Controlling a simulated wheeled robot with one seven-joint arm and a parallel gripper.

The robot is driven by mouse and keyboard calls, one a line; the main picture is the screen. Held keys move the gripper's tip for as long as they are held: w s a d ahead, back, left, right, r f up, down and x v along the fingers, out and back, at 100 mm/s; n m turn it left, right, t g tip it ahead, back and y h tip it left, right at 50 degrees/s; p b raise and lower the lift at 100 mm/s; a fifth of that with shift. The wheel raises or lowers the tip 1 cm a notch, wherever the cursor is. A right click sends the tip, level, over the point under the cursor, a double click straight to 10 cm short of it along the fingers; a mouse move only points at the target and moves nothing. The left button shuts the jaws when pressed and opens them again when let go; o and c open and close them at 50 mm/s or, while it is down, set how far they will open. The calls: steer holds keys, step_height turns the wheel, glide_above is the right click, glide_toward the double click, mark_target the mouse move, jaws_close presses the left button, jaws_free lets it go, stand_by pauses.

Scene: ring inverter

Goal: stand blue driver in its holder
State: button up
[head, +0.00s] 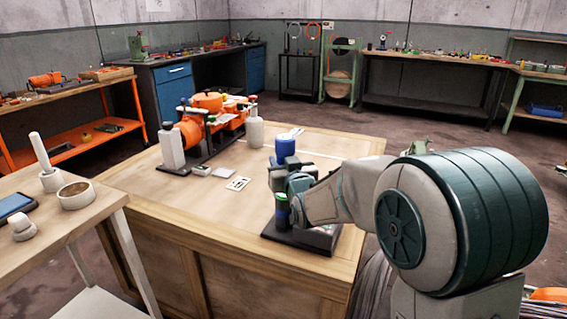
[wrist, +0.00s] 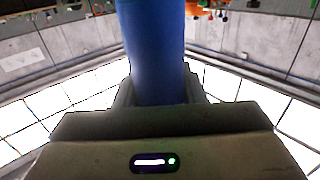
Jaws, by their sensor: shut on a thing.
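The blue driver (head: 286,146) shows as a thick blue cylinder rising above my gripper (head: 284,180) in the head view. In the wrist view the blue driver (wrist: 152,50) runs upright between the fingers of my gripper (wrist: 158,92), which is shut on it. The driver's lower end is hidden by my gripper and wrist. Below my gripper, a dark base (head: 290,238), seemingly the holder, lies near the table's front right corner. A dark upright piece with a green band (head: 282,207) stands at it. I cannot tell whether the driver touches the holder.
The wooden table (head: 200,215) has an orange machine (head: 193,130) at its back left, with a white bottle (head: 255,130) and small cards (head: 238,184) nearby. The table's front left is clear. A side table (head: 95,205) with several items stands at left.

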stand_by(0.4)
steer(key=o, duration=1.2)
steer(key=shift+f, duration=0.2)
steer(key=v, duration=1.4)
steer(key=s+d+r+m+g+h+p, duration=0.1)
steer(key=s+d+r+g+h+p, duration=0.1)
steer(key=s+d+r+g+p, duration=0.2)
steer(key=s+d+r+m+g+h+p, duration=0.1)
steer(key=s+d+r+g+p, duration=0.3)
steer(key=s+p, duration=0.6)
steer(key=s+d+r+m+g+h+p, duration=0.2)
steer(key=s+d+r+g+p, duration=0.2)
steer(key=s+d+g+p, duration=0.2)
steer(key=shift+s+d+r+h+p, duration=0.15)
steer(key=shift+s+h+p, duration=0.25)
steer(key=shift+s+p, duration=1.05)
